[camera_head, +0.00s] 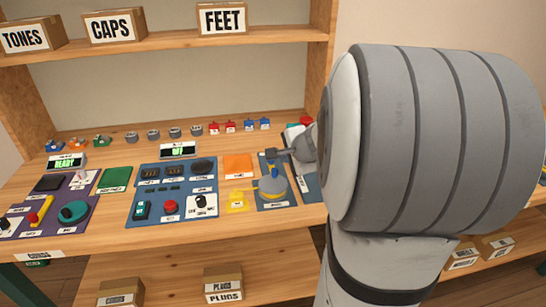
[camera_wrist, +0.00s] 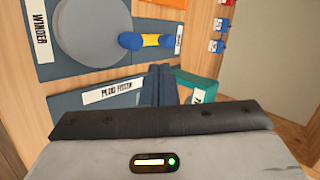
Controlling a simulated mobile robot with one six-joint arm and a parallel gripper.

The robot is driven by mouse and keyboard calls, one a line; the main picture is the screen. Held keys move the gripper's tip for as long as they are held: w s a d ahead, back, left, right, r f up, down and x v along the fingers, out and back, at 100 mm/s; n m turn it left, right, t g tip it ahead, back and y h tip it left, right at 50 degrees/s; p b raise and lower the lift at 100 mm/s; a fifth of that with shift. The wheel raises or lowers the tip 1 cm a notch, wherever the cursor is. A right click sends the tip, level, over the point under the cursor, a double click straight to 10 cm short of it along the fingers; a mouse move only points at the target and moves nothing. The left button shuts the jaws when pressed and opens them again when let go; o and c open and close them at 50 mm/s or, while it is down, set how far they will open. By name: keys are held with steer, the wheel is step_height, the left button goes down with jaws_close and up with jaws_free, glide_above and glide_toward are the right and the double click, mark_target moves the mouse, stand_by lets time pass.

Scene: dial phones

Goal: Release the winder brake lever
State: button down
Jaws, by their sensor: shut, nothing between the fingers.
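The winder is a grey disc (camera_head: 271,187) on a blue panel, right of centre on the bench in the head view. In the wrist view the disc (camera_wrist: 95,28) lies at upper left beside a WINDER label. What looks like the brake lever (camera_wrist: 152,41), a yellow bar between two blue knobs, sits at the disc's edge by a small label I cannot read. My gripper (camera_head: 274,153) is over the far side of the winder panel in the head view. In the wrist view my gripper (camera_wrist: 161,72) is shut and empty, its tips apart from the lever in the picture.
A dark panel with a white label (camera_wrist: 113,92) and a green-edged panel (camera_wrist: 196,88) lie near my fingers. Red and blue small parts (camera_head: 248,125) line the back of the bench. An orange tile (camera_head: 238,165) and a yellow piece (camera_head: 238,201) lie left of the winder.

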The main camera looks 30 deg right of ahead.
mark_target(273, 164)
steer(key=b+x, duration=0.2)
steer(key=x, duration=0.6)
steer(key=shift+f, duration=0.1)
steer(key=w, duration=0.2)
steer(key=shift+w+d, duration=0.3)
steer(key=shift+d, duration=0.1)
steer(key=shift+r, duration=0.25)
steer(key=shift+r, duration=0.1)
